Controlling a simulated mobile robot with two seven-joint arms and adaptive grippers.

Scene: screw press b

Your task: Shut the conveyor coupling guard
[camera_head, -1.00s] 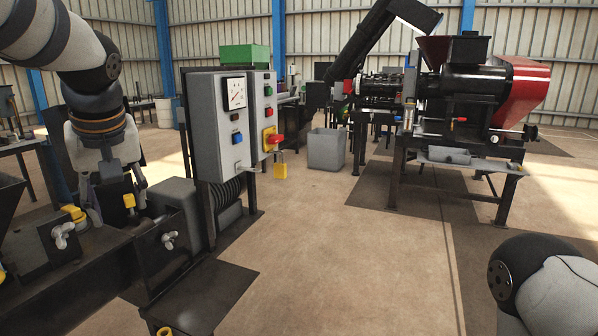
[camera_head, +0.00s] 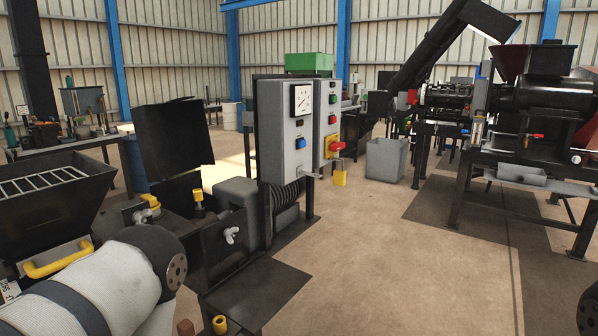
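The coupling guard appears to be the dark flat panel (camera_head: 172,140) standing upright and open behind the conveyor's end, left of the grey control box (camera_head: 285,130). Below it is a yellow-topped knob or post (camera_head: 198,197) and a second yellow fitting (camera_head: 150,202). A dark plate with a pale wing nut (camera_head: 232,235) is at the front. My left arm crosses the lower left corner, below and in front of the panel; its gripper is out of view. Only a sliver of my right arm shows at the lower right edge, without its gripper.
A black hopper with a grille (camera_head: 50,185) and a yellow handle (camera_head: 58,260) stand at the left. A black flat plate (camera_head: 258,290) juts out in front. A yellow padlock (camera_head: 340,177) hangs by the control box. The floor (camera_head: 400,250) to the right is open.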

